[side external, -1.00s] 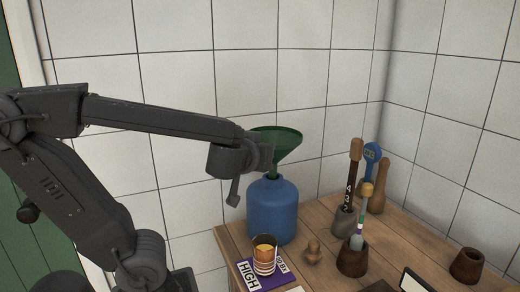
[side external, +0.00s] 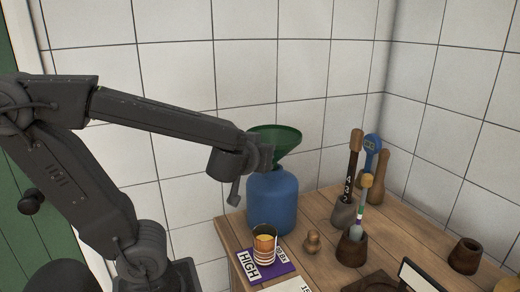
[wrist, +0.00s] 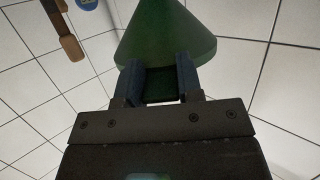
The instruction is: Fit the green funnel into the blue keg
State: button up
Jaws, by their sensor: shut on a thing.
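The green funnel (side external: 277,138) is upright with its wide cone above the blue keg (side external: 272,205), which stands on the wooden table by the wall. My gripper (side external: 267,156) is shut on the funnel's side, just above the keg's neck. In the wrist view the funnel (wrist: 165,35) fills the top middle, and my gripper (wrist: 159,85) has its two fingers on a dark green part of it. The cone's lower end meets the keg's neck in the side view. The spout is not visible, so how deep it sits in the mouth cannot be told.
A striped cup (side external: 265,243) stands on a purple card (side external: 262,269) in front of the keg. A small wooden figure (side external: 312,242), a grey holder (side external: 343,213) and a brown holder (side external: 352,250) with tools stand to the right. A brown cup (side external: 466,256) is far right.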

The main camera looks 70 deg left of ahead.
jog(key=shift+f, duration=1.2)
jog(key=o, duration=1.1)
jog(key=shift+c, duration=0.2)
jog(key=v, duration=1.4)
jog(key=shift+a+f, duration=0.1)
